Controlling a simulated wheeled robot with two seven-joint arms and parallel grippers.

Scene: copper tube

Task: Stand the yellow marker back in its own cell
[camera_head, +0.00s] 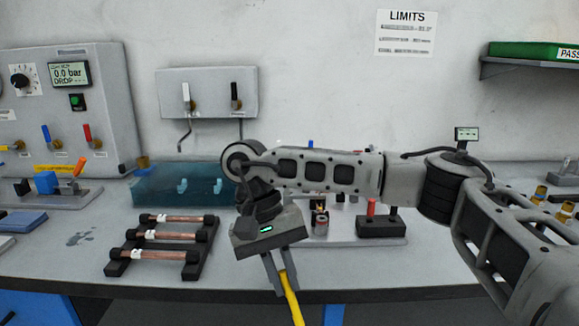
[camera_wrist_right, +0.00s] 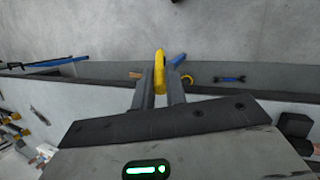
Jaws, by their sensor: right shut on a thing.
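My right gripper (camera_head: 286,288) hangs over the front edge of the bench, pointing down, and is shut on the yellow marker (camera_head: 292,307). The marker is tilted and sticks out below the fingers, apart from the bench. In the right wrist view, the yellow marker (camera_wrist_right: 159,62) shows between the fingertips of my right gripper (camera_wrist_right: 160,86). A black block (camera_head: 381,228) with a red marker (camera_head: 371,207) upright in it stands on the bench to the right. I cannot make out its empty cells. My left gripper is out of view.
A black rack (camera_head: 205,257) with copper tubes lies at the left front. A teal translucent bin (camera_head: 160,187) stands behind it. Small parts (camera_head: 321,224) sit behind my right wrist, partly hidden by my arm. Bare bench lies right of the black block.

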